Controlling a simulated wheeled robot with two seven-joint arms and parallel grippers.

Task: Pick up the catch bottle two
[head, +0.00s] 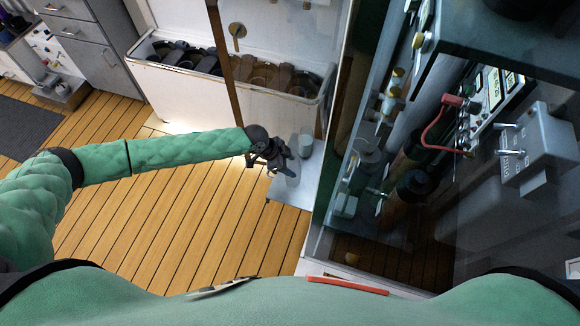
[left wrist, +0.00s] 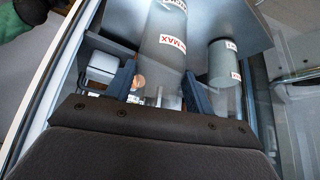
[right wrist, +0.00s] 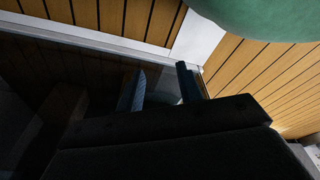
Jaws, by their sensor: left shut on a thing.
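A grey catch bottle with a red-on-white MAX label (left wrist: 166,48) stands between the fingers of my left gripper (left wrist: 160,88) in the left wrist view. The gripper is shut on it. A second, smaller-looking grey bottle (left wrist: 224,66) with a similar label is to the right, apart from the fingers. I cannot read a number on either. In the head view my left gripper (head: 280,160) is at the pale shelf (head: 289,192), with a grey bottle (head: 305,145) just beyond it. My right gripper (right wrist: 163,88) has its fingers apart; a pale shape shows behind the gap.
A glass-fronted cabinet with valves and gauges (head: 390,110) stands right of the shelf. A white bin of dark items (head: 180,85) is behind the gripper. A brown post (head: 223,65) rises nearby. The wooden floor (head: 180,220) is clear at left.

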